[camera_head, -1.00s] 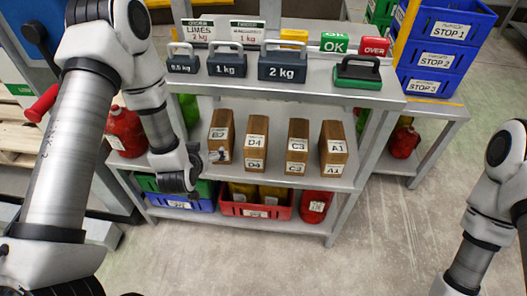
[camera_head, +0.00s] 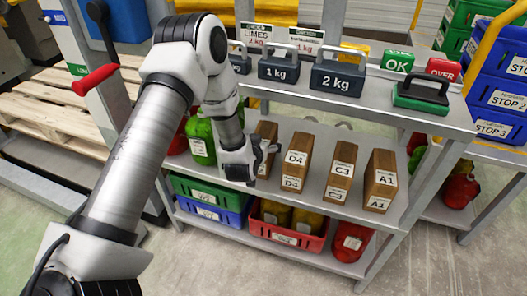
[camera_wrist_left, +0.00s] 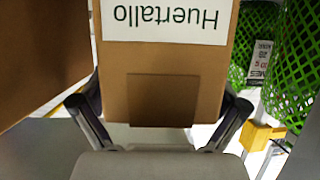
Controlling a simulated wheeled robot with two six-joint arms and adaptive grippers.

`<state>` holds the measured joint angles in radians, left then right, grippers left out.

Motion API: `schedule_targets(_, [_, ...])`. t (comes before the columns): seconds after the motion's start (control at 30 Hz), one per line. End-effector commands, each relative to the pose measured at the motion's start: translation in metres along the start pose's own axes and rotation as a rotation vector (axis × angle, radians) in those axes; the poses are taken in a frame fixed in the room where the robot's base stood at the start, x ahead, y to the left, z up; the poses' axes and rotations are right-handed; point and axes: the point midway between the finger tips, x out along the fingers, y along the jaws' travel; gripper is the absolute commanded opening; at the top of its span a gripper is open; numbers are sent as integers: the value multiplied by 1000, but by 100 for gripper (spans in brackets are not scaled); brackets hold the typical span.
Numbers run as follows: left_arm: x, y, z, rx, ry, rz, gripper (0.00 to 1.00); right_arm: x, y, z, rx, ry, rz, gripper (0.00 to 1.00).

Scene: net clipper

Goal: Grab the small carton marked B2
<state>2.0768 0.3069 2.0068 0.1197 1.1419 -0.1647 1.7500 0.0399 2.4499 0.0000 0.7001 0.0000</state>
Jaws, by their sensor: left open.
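The B2 carton (camera_head: 266,132) is a slim brown box standing upright at the left end of the carton row on the middle shelf. Its front label is hidden behind my left gripper (camera_head: 265,150) in the head view. In the left wrist view, a brown carton face (camera_wrist_left: 162,62) with an upside-down "Huertallo" label fills the space between the two fingers of my left gripper (camera_wrist_left: 160,108). The fingers are open, one on each side of it; I cannot tell whether they touch it. My right gripper is out of view.
The D4 carton (camera_head: 296,160), C3 carton (camera_head: 341,170) and A1 carton (camera_head: 381,180) stand to the right. Green net bags (camera_head: 201,140) are to the left. The upper shelf holds weights, including a 2 kg block (camera_head: 337,77), above the row.

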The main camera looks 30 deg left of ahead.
Motion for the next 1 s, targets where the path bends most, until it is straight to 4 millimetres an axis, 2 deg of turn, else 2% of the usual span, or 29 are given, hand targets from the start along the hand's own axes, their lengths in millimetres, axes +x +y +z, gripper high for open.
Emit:
schedule_targets(0.1, [0, 0, 0, 0, 0, 0, 98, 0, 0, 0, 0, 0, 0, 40])
schedule_targets(0.17, [-1, 0, 0, 0, 0, 0, 77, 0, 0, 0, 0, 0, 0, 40])
schedule_targets(0.3, [-1, 0, 0, 0, -1, 0, 27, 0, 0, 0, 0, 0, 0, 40])
schedule_targets(0.37, [-1, 0, 0, 0, -1, 0, 6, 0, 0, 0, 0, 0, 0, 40])
schedule_targets(0.4, [-1, 0, 0, 0, -2, 0, 0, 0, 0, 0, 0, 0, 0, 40])
schedule_targets(0.77, [-2, 0, -3, 0, 1, 0, 0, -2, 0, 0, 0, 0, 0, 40])
schedule_targets(1.0, [-8, 0, -20, -2, 3, 1, 0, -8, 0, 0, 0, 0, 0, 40])
